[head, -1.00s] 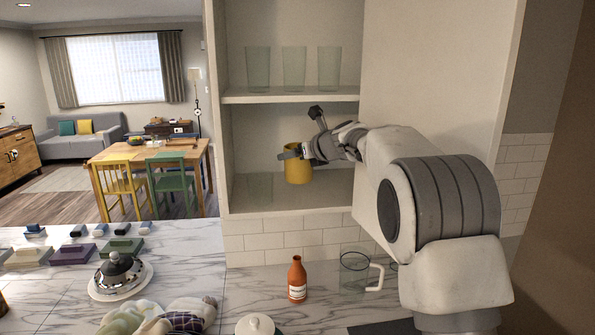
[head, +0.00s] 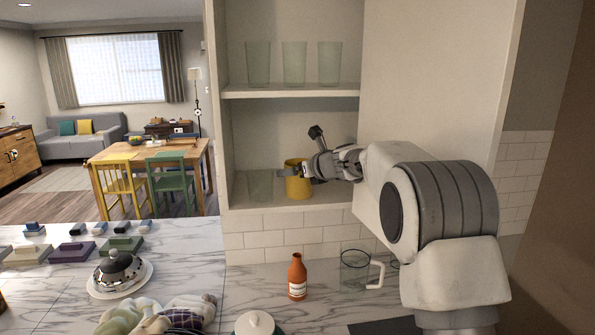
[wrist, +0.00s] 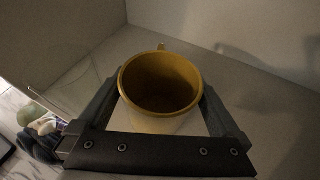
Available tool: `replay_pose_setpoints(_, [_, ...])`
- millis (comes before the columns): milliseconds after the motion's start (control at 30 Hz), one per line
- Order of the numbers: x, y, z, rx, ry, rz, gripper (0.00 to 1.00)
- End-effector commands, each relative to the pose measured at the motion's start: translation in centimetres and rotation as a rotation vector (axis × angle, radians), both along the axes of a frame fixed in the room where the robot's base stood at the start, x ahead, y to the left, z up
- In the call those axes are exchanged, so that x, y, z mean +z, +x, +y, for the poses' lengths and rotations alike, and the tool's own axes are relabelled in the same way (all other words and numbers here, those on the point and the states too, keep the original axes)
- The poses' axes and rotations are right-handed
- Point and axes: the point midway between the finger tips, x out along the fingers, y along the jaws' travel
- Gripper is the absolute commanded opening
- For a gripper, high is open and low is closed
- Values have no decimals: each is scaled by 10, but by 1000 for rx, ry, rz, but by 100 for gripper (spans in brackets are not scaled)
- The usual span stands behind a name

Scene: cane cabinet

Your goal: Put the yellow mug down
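The yellow mug (head: 298,187) is upright at the lower shelf (head: 335,195) of the open cabinet. Its base is at or very close to the shelf surface; I cannot tell whether it touches. My gripper (head: 297,172) reaches in from the right, with its fingers on both sides of the mug. In the wrist view the mug (wrist: 160,85) sits between the two fingers of my gripper (wrist: 160,92), which close against its sides near the rim. I see into the mug and it looks empty. A bit of its handle shows at the far side.
A clear glass (head: 260,186) stands just left of the mug on the same shelf. Three glasses (head: 294,64) stand on the shelf above. An orange bottle (head: 297,277) and a clear glass mug (head: 355,272) stand on the counter below. The shelf right of the mug looks clear.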

Motion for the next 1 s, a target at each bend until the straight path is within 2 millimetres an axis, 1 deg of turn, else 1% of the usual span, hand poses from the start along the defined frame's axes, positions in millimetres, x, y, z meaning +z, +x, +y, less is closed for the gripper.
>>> replay_pose_setpoints(167, [1, 0, 0, 0, 0, 0, 100])
replay_pose_setpoints(267, [5, 0, 0, 0, -1, -1, 100])
replay_pose_setpoints(367, [5, -6, -5, -1, 0, 0, 100])
replay_pose_setpoints(467, [10, -16, -12, -2, 1, -1, 100])
replay_pose_setpoints(800, [34, -63, -43, -1, 0, -2, 100])
replay_pose_setpoints(1000, [45, -83, -57, -1, 1, -2, 100])
